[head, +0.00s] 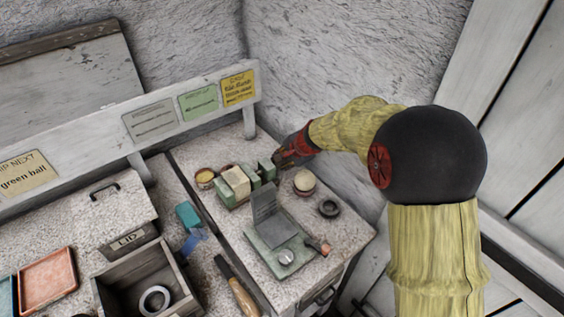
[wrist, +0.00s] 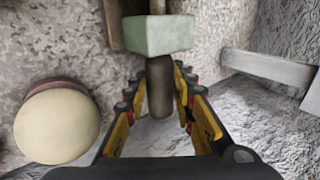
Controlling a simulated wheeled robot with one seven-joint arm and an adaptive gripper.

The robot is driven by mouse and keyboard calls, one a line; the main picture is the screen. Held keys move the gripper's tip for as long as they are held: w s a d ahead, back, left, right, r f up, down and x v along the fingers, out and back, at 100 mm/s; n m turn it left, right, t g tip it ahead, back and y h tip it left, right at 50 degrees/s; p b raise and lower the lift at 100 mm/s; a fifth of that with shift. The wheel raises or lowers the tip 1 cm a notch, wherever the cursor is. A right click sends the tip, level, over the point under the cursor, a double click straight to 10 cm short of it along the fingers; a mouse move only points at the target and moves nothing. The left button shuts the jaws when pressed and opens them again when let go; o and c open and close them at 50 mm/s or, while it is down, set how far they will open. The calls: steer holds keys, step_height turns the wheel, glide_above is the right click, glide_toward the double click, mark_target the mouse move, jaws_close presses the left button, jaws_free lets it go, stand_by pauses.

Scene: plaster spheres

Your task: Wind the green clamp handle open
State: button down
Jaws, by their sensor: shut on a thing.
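The green clamp (head: 232,195) stands on the right-hand worktop, with a pale block (head: 236,181) between its green jaws. In the wrist view, its green end block (wrist: 158,35) is straight ahead. A grey-brown handle (wrist: 160,75) sticks out of that block towards me. My gripper (head: 281,160) is at the right end of the clamp, and in the wrist view its yellow and black fingers (wrist: 160,98) lie on both sides of the handle, shut on it. In the head view the handle is hidden by my gripper.
A cream ball (head: 304,181) sits close by my gripper, and a dark ring (head: 329,207) is near the right edge. A grey-green hinged device (head: 280,247) stands in front of the clamp. A brass-coloured cup (head: 205,177) is left of it. Walls rise close behind.

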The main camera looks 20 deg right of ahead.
steer(key=c, duration=1.6)
jaws_free()
steer(key=shift+o, duration=0.7)
steer(key=v, duration=1.2)
steer(key=shift+a, duration=0.1)
